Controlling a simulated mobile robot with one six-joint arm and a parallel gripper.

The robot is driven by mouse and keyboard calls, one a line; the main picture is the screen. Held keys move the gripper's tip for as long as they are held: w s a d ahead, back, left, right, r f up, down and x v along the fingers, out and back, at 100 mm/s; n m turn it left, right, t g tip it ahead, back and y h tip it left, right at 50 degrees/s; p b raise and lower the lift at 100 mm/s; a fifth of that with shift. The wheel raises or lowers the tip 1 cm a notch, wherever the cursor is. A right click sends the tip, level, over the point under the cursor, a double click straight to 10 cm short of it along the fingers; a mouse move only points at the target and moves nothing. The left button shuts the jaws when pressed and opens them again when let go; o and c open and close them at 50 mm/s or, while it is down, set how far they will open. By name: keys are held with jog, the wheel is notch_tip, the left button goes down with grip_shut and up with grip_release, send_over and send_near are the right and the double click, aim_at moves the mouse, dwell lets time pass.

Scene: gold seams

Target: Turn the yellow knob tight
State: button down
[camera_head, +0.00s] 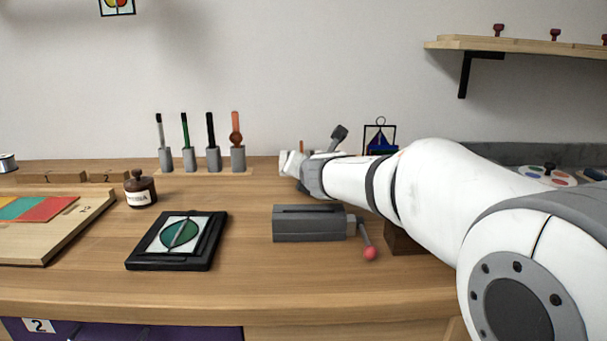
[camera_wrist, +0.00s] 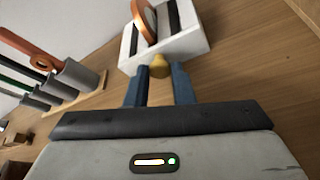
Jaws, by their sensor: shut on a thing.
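The yellow knob (camera_wrist: 159,66) shows in the wrist view on the near side of a white open-topped holder (camera_wrist: 197,46). An orange-brown disc (camera_wrist: 146,20) stands on edge in the holder, beside a dark slot or bar. My gripper (camera_wrist: 160,76) has its two blue fingers on either side of the knob and is shut on it. The knob's lower part is hidden between the fingers. In the head view my arm reaches to the back of the bench, and I cannot make out the knob or the fingertips there.
A grey vise-like block (camera_head: 309,224) with a red-balled handle (camera_head: 370,253) lies in front of my arm. A tool rack (camera_head: 202,165) stands to the left, near a brown jar (camera_head: 140,190) and a black-framed panel (camera_head: 178,241). Bare bench lies between them.

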jog(key=c, duration=1.2)
grip_release()
jog(key=shift+c, duration=0.2)
jog(key=shift+p, duration=0.35)
